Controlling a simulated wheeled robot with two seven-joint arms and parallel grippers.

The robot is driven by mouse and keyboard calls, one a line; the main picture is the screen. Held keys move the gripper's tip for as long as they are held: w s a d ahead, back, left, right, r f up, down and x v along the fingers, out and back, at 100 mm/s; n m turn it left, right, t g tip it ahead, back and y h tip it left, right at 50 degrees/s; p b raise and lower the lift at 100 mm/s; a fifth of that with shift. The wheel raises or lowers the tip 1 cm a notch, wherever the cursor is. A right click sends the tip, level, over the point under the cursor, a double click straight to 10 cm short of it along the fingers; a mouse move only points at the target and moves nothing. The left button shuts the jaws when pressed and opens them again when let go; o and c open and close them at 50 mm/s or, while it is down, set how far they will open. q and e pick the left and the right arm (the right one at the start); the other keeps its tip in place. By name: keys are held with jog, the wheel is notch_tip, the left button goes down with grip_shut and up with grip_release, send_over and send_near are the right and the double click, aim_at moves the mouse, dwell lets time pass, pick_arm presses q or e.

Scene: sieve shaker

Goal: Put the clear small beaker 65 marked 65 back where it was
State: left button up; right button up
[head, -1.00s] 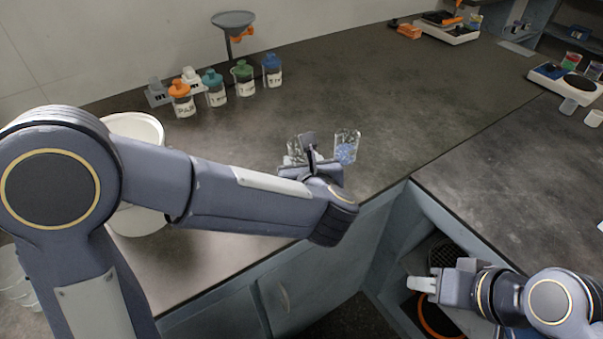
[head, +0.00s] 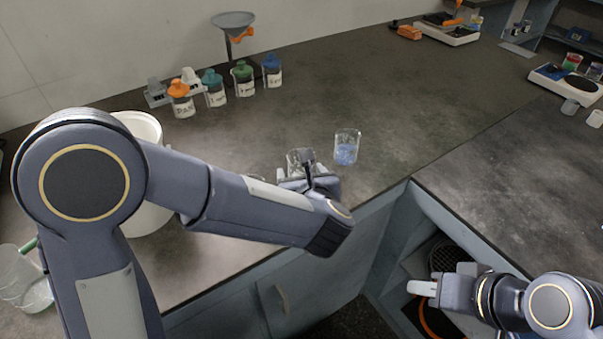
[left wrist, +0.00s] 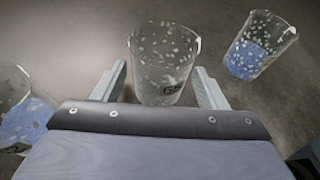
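The clear small beaker marked 65 (left wrist: 163,62) is upright and looks empty, between the fingers of my left gripper (left wrist: 160,85), which appears shut on it. In the head view the beaker (head: 299,158) shows just behind my left gripper (head: 308,176), over the front of the bench. Its base is partly hidden, so I cannot tell whether it touches the bench. My right gripper (head: 423,288) is at the lower right, away from the beakers; its fingers appear together with nothing visible in them.
A beaker with blue contents (head: 346,148) stands right of the 65 beaker. Another blue-filled beaker (left wrist: 25,118) is close on the left, mostly hidden in the head view. Labelled bottles (head: 215,95) line the back. A white bucket (head: 140,125) stands behind my left arm.

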pick_arm(q)
jog(key=shift+r, duration=0.2)
jog(key=shift+s+d+r+p, duration=0.1)
jog(key=shift+s+p, duration=0.1)
jog(key=shift+p, duration=0.1)
jog(key=v, duration=1.1)
jog(key=shift+s+r, duration=0.1)
jog(key=shift+s, duration=0.15)
jog(key=shift+d, duration=0.1)
